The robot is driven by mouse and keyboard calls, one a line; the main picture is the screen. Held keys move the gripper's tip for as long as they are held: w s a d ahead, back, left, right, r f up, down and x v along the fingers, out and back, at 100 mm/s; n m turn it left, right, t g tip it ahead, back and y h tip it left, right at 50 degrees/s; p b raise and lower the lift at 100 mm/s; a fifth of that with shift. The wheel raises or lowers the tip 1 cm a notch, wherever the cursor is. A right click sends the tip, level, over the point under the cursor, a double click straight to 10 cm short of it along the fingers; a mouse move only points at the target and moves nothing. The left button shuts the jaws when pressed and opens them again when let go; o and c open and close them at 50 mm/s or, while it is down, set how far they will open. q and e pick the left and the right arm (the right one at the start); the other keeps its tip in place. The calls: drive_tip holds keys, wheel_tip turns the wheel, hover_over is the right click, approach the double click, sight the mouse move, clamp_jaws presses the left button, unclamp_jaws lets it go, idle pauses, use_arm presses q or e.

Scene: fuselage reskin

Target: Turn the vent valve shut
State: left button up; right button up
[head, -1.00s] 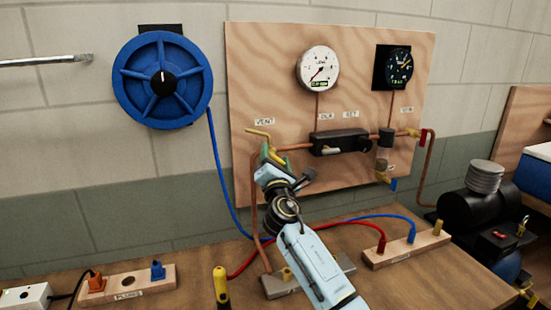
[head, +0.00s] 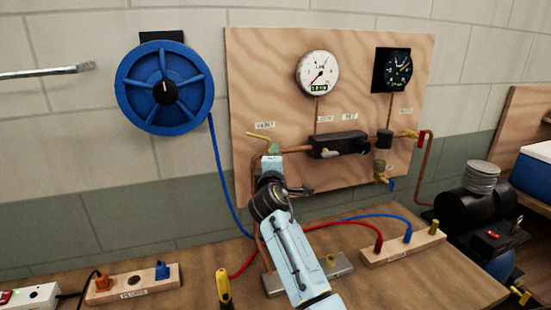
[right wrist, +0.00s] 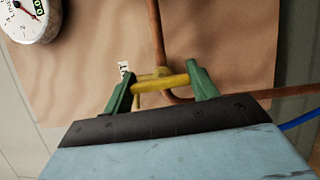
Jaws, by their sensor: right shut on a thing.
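The vent valve's yellow handle (right wrist: 160,82) shows in the right wrist view, set on a copper pipe in front of the wooden panel. My right gripper (right wrist: 160,86), with green fingers, is shut on this handle, one finger at each end of the visible bar. In the head view the handle's yellow end (head: 258,137) pokes out just below the VENT label (head: 264,125). My right gripper (head: 271,150) is at the panel's lower left there, and its body hides most of the valve. My left gripper is not in view.
A white dial gauge (head: 318,72) and a black gauge (head: 396,68) are on the panel. A black regulator block (head: 338,144) sits right of the valve. A blue hose reel (head: 166,87) hangs at left. Red and blue hoses cross the bench behind my arm.

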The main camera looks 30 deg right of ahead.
drive_tip(key=shift+m, duration=0.4)
drive_tip(key=o, duration=1)
drive_tip(key=v, duration=1.3)
drive_tip(key=shift+s+a, duration=0.15)
